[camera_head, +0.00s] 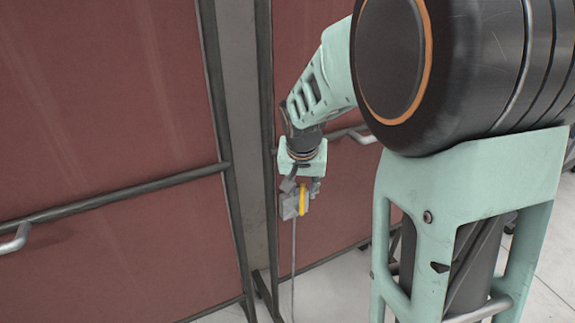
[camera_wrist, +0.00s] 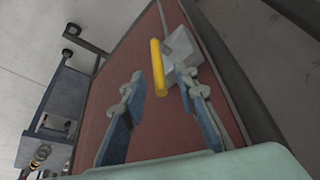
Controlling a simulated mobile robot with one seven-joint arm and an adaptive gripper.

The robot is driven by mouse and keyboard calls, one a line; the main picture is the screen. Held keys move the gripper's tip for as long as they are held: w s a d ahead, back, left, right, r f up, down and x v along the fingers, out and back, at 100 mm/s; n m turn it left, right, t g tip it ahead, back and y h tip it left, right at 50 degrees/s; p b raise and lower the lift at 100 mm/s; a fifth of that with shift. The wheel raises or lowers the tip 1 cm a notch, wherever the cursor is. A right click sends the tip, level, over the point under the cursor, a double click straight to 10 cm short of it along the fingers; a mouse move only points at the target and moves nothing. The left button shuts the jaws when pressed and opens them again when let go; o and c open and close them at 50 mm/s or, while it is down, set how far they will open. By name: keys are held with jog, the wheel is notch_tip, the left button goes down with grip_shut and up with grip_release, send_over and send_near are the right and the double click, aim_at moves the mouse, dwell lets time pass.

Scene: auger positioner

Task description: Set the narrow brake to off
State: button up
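A yellow bar (camera_wrist: 158,68) on a grey box-shaped part (camera_wrist: 182,45) shows in the wrist view; it may be the narrow brake, but no label is readable. My gripper (camera_wrist: 161,78) is open, its two blue-grey fingers spread apart. The bar's near end lies between the fingertips in the picture; I cannot tell whether the right finger touches the grey part. In the head view my gripper (camera_head: 302,187) hangs at the grey part (camera_head: 289,206) and the yellow piece (camera_head: 304,200), partly covering them.
Large red panels (camera_head: 100,120) with dark frames and a horizontal rail (camera_head: 120,193) stand behind and left. A thin cable (camera_head: 293,255) hangs below the grey part. A wheeled cart (camera_wrist: 50,110) stands at the left of the wrist view. Pale floor (camera_head: 335,290) shows below.

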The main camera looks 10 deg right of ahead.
jog(key=shift+w+f, duration=0.2)
jog(key=shift+f, duration=0.25)
grip_shut()
